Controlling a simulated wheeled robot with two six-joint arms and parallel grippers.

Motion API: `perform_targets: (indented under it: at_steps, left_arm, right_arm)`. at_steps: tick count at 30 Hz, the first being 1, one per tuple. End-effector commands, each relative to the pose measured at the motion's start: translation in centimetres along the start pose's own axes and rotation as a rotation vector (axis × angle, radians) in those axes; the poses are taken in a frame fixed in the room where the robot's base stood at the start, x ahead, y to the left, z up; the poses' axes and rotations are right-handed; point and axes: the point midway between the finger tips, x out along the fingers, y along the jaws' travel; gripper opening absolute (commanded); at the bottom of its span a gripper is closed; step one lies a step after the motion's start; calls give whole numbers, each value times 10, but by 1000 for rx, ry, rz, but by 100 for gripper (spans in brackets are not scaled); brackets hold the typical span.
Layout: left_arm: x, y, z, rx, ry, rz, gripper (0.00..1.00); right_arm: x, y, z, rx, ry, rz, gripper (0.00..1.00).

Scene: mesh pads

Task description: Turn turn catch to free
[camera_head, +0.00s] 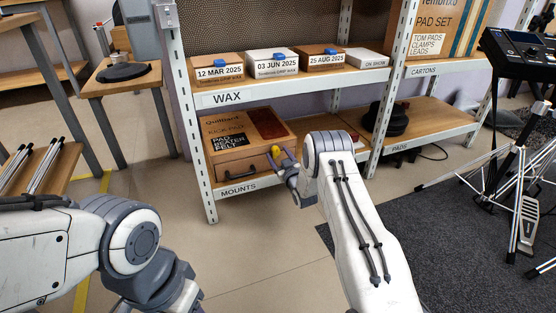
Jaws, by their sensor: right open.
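A small yellow piece (275,149), perhaps the turn catch, shows at the box's right front. My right gripper (279,158) is open right at the yellow piece, with fingers close around or beside it; I cannot tell whether they touch. The gripper hides part of the box front. My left gripper (182,303) is low at the bottom edge, mostly cut off, away from the shelf.
The white shelf's upper board (230,98) holds several labelled boxes. A round black pad (388,118) lies on the lower board to the right. A shelf post (383,110) stands right of my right arm. A drum stand (510,180) is at far right.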

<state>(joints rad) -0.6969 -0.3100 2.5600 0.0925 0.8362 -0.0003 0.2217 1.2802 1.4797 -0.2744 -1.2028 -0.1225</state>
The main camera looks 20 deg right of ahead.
Motion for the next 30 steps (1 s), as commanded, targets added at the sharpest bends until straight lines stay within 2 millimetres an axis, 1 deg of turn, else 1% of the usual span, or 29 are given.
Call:
perform_targets:
  at_steps: [8,9,11,12,13,14,23,30]
  left_arm:
    - [0,0,0,0,0,0,50]
    - [0,0,0,0,0,0,50]
    - [0,0,0,0,0,0,50]
    - [0,0,0,0,0,0,50]
    - [0,0,0,0,0,0,50]
    - [0,0,0,0,0,0,50]
    - [-1,0,0,0,0,0,50]
    - [-7,0,0,0,0,0,50]
  right_arm:
    - [2,0,-1,0,0,0,72]
    - [2,0,-1,0,0,0,56]
    - [1,0,-1,0,0,0,33]
    - [1,0,-1,0,0,0,18]
    - [1,0,0,0,-1,0,6]
    - [1,0,0,0,-1,0,0]
    - [1,0,0,-27,-1,0,0]
    - [1,0,-1,-146,-2,-1,0]
